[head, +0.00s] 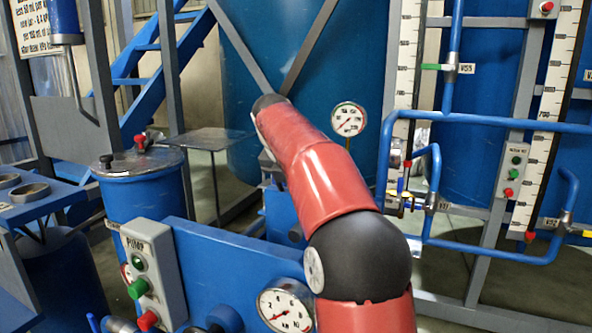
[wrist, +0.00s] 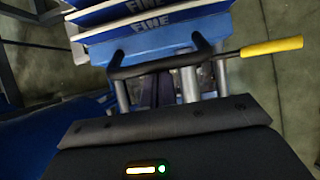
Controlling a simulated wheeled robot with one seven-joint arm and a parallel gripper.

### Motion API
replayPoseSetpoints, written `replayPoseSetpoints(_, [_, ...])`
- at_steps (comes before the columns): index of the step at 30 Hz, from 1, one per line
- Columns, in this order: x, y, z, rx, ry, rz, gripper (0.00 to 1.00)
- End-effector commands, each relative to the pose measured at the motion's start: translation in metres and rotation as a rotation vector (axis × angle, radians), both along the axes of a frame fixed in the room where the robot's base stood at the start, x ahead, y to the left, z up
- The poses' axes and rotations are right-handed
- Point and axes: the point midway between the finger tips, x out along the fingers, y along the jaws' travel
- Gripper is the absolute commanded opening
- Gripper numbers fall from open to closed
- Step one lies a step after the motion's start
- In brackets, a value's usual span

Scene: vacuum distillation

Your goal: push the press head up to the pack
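The pack (wrist: 145,15) is at the top of the wrist view, a row of blue plates marked FINE with pale sheets between them. A blue part that looks like the press head (wrist: 188,42) faces the near end of the pack. A black bar handle (wrist: 160,68) on two bent arms crosses in front of it. My gripper (wrist: 165,125) shows as a dark body along the bottom of the wrist view, close to the handle. Its fingertips are not clearly made out, so whether they touch anything is unclear. In the head view my arm hides the gripper.
A lever with a yellow grip (wrist: 272,47) sticks out right of the handle. In the head view, a pump switch box (head: 152,275) and a pressure gauge (head: 286,308) stand near my arm. Blue pipes (head: 480,120) and level scales fill the right side.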

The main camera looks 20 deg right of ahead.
Motion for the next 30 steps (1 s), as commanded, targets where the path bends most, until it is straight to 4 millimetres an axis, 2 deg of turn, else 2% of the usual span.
replayPoseSetpoints(1, [0.000, 0.000, 0.013, -0.005, -0.020, 0.000, 0.00])
replayPoseSetpoints(6, [-0.002, 0.001, 0.036, -0.009, -0.025, 0.000, 0.00])
replayPoseSetpoints(18, [-0.006, 0.007, 0.079, -0.004, -0.018, 0.001, 0.00])
replayPoseSetpoints(22, [-0.008, 0.007, 0.085, -0.005, -0.015, 0.001, 0.00])
replayPoseSetpoints(30, [-0.008, 0.008, 0.085, -0.003, -0.012, 0.001, 0.00])
